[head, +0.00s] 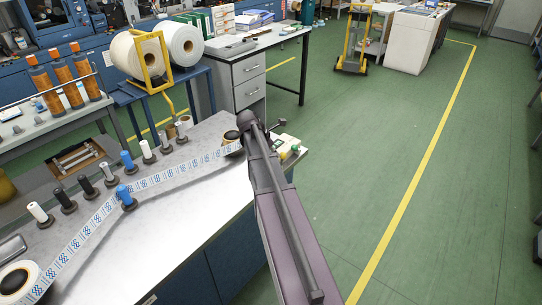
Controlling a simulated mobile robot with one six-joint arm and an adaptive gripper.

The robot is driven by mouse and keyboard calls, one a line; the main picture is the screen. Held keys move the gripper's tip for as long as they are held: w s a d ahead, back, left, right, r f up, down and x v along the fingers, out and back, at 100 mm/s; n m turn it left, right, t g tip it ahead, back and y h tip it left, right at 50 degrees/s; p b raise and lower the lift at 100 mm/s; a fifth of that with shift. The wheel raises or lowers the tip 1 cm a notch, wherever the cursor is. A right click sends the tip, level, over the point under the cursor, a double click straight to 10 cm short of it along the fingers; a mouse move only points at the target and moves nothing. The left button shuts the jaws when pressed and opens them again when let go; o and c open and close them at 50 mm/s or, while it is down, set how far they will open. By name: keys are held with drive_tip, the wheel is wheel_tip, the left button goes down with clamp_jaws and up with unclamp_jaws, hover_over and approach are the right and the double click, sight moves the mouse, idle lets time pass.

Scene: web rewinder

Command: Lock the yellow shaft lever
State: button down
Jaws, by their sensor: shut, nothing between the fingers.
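The rewinder's grey table (190,205) fills the lower left. A printed blue-and-white web (165,180) runs from a white roll (17,284) at the lower left, past blue rollers, to a dark-cored roll (233,147) beside my arm. My arm (275,210) rises from the bottom over the table's right end, and its dark wrist lies beside that roll. My gripper's fingers are hidden behind the arm. A small pale box with a yellow spot (295,148) sits just right of the arm. I cannot make out the yellow shaft lever for certain; my arm covers part of this corner.
Several upright posts (66,202) stand along the table's back edge. Two big white rolls in a yellow frame (151,60) stand behind. A grey desk (249,66) is farther back. Green floor to the right is clear, with a yellow line (415,170) and a yellow cart (354,45) beyond.

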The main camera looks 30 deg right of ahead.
drive_tip(key=shift+w+d+f, duration=0.1)
drive_tip(key=shift+w+d, duration=0.15)
drive_tip(key=shift+d, duration=0.45)
drive_tip(key=shift+w+d+f, duration=0.1)
drive_tip(key=shift+w+d, duration=0.1)
drive_tip(key=shift+d, duration=0.5)
drive_tip(key=shift+w+r, duration=0.1)
drive_tip(key=shift+r, duration=0.1)
drive_tip(key=shift+w+r+p, duration=0.3)
drive_tip(key=shift+r+p, duration=0.35)
drive_tip(key=shift+r, duration=0.05)
wheel_tip(320, 180, up, 8)
drive_tip(key=w+p, duration=0.2)
drive_tip(key=p, duration=0.5)
drive_tip(key=shift+w+a+f+p, duration=0.15)
drive_tip(key=shift+a+p, duration=0.25)
drive_tip(key=shift+a, duration=0.05)
